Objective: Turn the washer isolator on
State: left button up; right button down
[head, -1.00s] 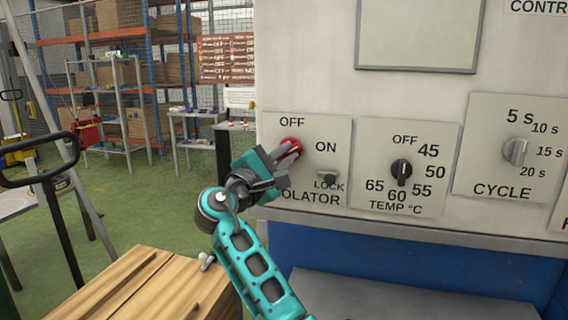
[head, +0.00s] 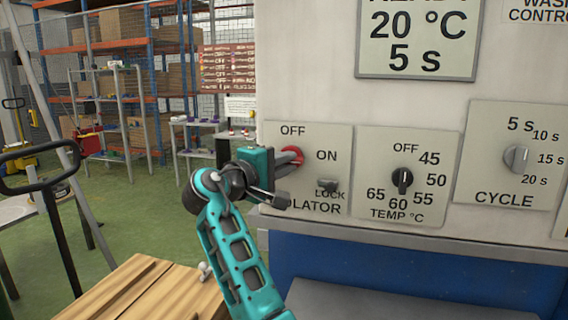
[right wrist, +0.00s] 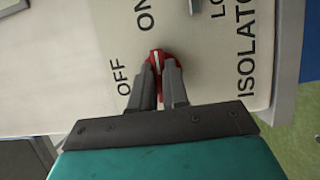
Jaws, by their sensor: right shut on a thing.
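The red washer isolator knob (head: 298,153) sits on the isolator plate (head: 340,140) of the washer's front, between the OFF and ON labels. My right gripper (head: 288,158) is shut on it, its fingers hiding much of the knob. In the right wrist view the knob (right wrist: 156,57) shows between the fingertips (right wrist: 160,76), and a white mark on it points roughly to the ON label. The washer's display (head: 418,42) is lit and reads 20 °C and 5 s. My left gripper is not in view.
A small lock tab (head: 327,184) sits just below right of the knob. The temperature knob (head: 402,180) and cycle knob (head: 515,157) are farther right. A wooden surface (head: 150,290) lies at the lower left. A black-handled cart (head: 45,185) stands at the left.

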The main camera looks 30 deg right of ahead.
dwell(0.4)
jog(key=c, duration=1.1)
grip_release()
jog(key=v, duration=1.3)
jog(key=shift+r, duration=0.1)
